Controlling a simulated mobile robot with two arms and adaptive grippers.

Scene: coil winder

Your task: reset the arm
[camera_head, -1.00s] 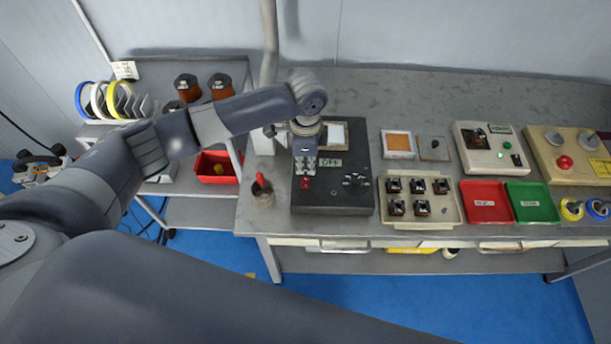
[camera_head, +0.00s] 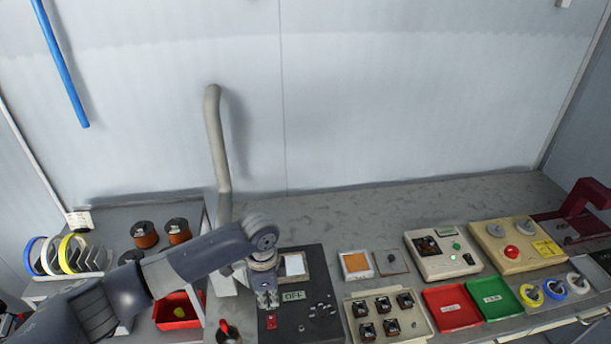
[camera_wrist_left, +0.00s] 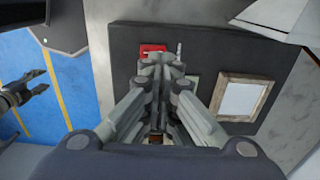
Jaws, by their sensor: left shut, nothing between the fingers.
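My left gripper (camera_head: 268,298) is over the left front part of a black control box (camera_head: 312,318) with an "OFF" label (camera_head: 293,295). Its fingers are shut and empty. In the left wrist view, the shut fingertips (camera_wrist_left: 160,58) are at or just above a red switch (camera_wrist_left: 152,49) on the box; I cannot tell if they touch it. The red switch also shows just in front of the gripper in the head view (camera_head: 271,321). My right gripper (camera_wrist_left: 36,84) shows at the left edge of the wrist view, over the blue floor, with its fingers apart.
A cup with a red-handled tool (camera_head: 225,331) stands left of the box. To the right are a tray of small parts (camera_head: 350,309), a red tray (camera_head: 451,307), a green tray (camera_head: 495,297) and a beige tester (camera_head: 443,253). A grey pipe (camera_head: 217,140) rises behind.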

